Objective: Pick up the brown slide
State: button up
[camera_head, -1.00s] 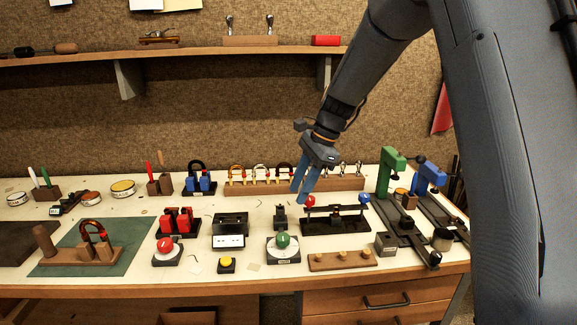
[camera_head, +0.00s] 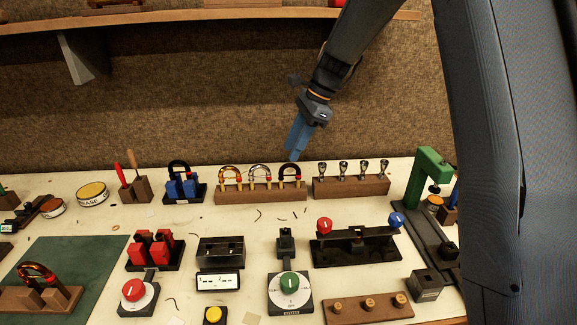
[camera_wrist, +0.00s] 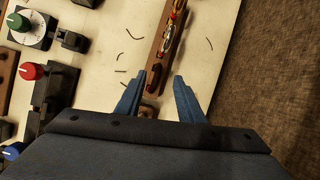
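A dark brown slide with reddish glints (camera_head: 290,172) is the right one of three U-shaped slides on a wooden rack (camera_head: 262,196), beside a silver one (camera_head: 260,172) and a gold one (camera_head: 230,173). Another dark slide with copper-orange glints (camera_head: 38,269) stands on a block on the green mat at the lower left. My gripper (camera_head: 294,156) points down near the top of the rack's dark slide. In the wrist view my gripper (camera_wrist: 160,92) is open and empty, its blue fingers apart beside the rack (camera_wrist: 160,62). The dark slide is hard to make out there.
A second wooden rack with several silver mouthpieces (camera_head: 351,186) stands close to the right. A blue tool holder (camera_head: 183,188) is to the left. A black bar with red and blue knobs (camera_head: 356,248) lies in front. A green press (camera_head: 433,168) stands at the right.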

aim_at(285, 168)
jog(key=shift+w+a+f, duration=0.15)
jog(key=shift+a+f, duration=0.05)
jog(key=shift+f, duration=0.4)
jog(key=shift+s+d+p+x, duration=0.15)
jog(key=shift+p+x, duration=0.65)
jog(key=shift+x, duration=0.8)
jog(key=shift+s+d+p+x, duration=0.1)
jog(key=shift+p+x, duration=0.65)
jog(key=shift+x, duration=0.85)
jog(key=shift+f, duration=0.1)
jog(key=shift+c, duration=0.3)
grip_shut()
